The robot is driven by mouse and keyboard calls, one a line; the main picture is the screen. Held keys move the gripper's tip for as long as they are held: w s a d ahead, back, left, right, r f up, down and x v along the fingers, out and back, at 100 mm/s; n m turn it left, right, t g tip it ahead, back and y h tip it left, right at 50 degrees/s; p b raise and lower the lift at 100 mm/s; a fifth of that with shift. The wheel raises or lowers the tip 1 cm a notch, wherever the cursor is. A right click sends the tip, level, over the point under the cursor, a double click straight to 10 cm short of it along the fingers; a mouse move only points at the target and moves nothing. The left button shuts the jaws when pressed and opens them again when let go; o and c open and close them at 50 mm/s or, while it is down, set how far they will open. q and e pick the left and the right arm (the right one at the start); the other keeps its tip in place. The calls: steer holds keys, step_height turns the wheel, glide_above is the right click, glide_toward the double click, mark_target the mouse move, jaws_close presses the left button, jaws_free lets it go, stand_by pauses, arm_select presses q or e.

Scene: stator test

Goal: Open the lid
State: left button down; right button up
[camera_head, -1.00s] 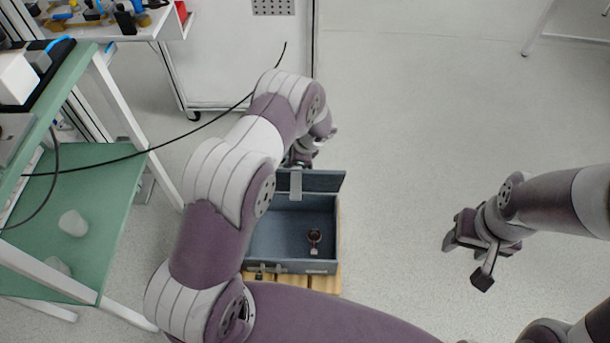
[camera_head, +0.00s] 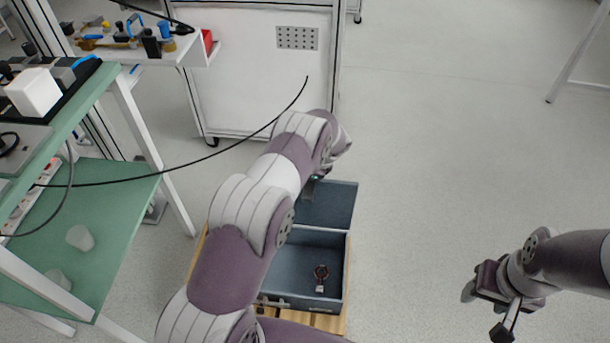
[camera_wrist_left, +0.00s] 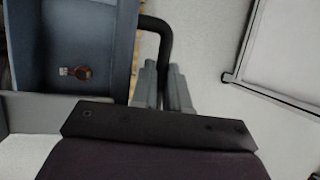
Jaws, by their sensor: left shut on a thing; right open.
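The grey-blue box (camera_head: 346,262) stands open below me, partly covered by my left arm. Its lid (camera_head: 335,203) is swung up and back at the far side, with its inner face showing. My right gripper (camera_head: 486,312) is open and empty, well right of the box.
The box rests on a wooden pallet (camera_head: 328,322). A green-shelved table (camera_head: 120,210) stands at left, with a black cable hanging across. A white cabinet (camera_head: 250,75) stands behind, near a shelf with tools (camera_head: 130,40).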

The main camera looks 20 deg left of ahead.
arm_select(q)
steer(key=shift+w+d, duration=0.1)
steer(key=c, duration=1.1)
jaws_free()
steer(key=p+v, duration=0.4)
steer(key=v, duration=0.8)
steer(key=shift+d+r, duration=0.1)
steer(key=shift+r, duration=0.25)
